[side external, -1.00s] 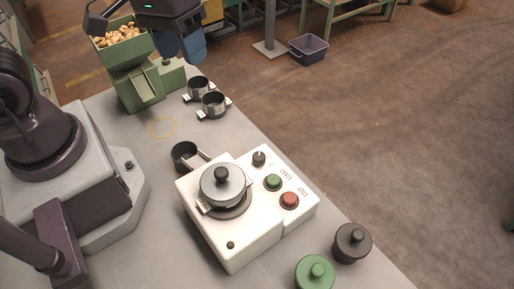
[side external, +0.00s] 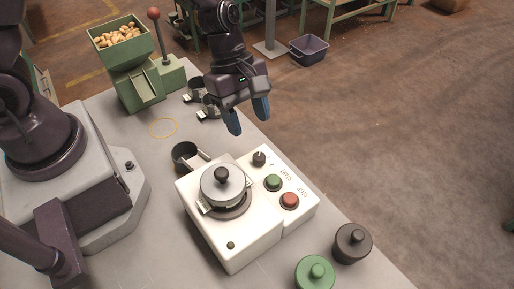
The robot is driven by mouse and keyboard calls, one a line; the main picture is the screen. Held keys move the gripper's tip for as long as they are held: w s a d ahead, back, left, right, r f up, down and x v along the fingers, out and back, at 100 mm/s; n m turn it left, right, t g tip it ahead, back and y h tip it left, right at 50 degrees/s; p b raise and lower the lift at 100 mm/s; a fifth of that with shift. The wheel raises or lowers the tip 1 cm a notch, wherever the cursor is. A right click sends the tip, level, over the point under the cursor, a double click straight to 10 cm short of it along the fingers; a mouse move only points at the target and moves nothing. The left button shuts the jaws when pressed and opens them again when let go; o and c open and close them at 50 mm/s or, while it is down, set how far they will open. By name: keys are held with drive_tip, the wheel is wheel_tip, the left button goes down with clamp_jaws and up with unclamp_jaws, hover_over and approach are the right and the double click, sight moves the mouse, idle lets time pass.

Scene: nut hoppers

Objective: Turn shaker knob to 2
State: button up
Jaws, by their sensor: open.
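The white shaker (side external: 212,248) stands on the grey table with a lidded metal cup on top. Its small dark knob (side external: 259,158) is at the far end of the control panel, beyond the green start button (side external: 273,182) and the red stop button (side external: 289,200). Small marks beside the knob are too small to read surely. My gripper (side external: 249,122) is open and empty, above and beyond the knob, apart from it. Its blue fingers point down.
A green hopper (side external: 144,82) with nuts and a red-balled lever (side external: 154,14) stands at the back left. Metal cups (side external: 194,90) sit behind my gripper, partly hidden.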

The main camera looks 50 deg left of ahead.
sight(258, 155)
drive_tip(key=x, duration=0.7)
drive_tip(key=shift+d+f, duration=0.1)
drive_tip(key=shift+f, duration=0.25)
drive_tip(key=c, duration=0.9)
